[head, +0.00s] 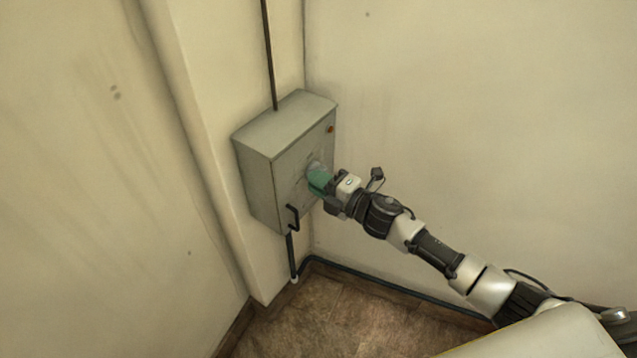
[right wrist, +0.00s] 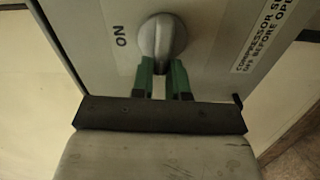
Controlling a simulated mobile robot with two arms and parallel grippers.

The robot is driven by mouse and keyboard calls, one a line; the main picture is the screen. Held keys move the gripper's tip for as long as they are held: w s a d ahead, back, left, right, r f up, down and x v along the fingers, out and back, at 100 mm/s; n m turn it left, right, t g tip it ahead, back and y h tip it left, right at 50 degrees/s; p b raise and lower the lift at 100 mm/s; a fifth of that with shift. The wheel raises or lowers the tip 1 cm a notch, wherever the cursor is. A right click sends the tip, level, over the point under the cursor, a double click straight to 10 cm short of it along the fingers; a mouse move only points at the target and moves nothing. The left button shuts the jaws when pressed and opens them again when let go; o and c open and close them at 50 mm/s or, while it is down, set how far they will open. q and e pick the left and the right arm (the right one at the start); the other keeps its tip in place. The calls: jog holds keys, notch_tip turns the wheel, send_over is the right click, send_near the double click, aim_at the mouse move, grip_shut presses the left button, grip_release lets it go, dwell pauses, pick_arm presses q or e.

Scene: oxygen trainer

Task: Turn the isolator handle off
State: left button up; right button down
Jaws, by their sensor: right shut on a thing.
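The isolator handle (right wrist: 163,37) is a grey rotary knob on the front of a grey metal box (head: 262,139) fixed to the wall. In the right wrist view the handle points up and down the picture, with the label "ON" (right wrist: 121,37) to its left. My right gripper (head: 321,179) is at the box front, and its green fingers (right wrist: 164,78) are shut on the lower part of the handle. In the head view the gripper hides most of the handle. My left gripper is not in view.
A black bent door handle (head: 293,217) sticks out at the box's lower left, close to the right gripper. A small red-orange lamp or button (head: 331,129) is at its upper right. A dark conduit (head: 395,290) runs low along the wall. The floor (head: 340,315) below is clear.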

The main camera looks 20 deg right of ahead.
jog(key=shift+f+n, duration=0.2)
jog(key=shift+n, duration=0.3)
jog(key=c, duration=1.1)
grip_release()
jog(key=b+v, duration=0.1)
jog(key=v, duration=1)
jog(key=shift+b, duration=0.35)
jog(key=shift+w, duration=0.1)
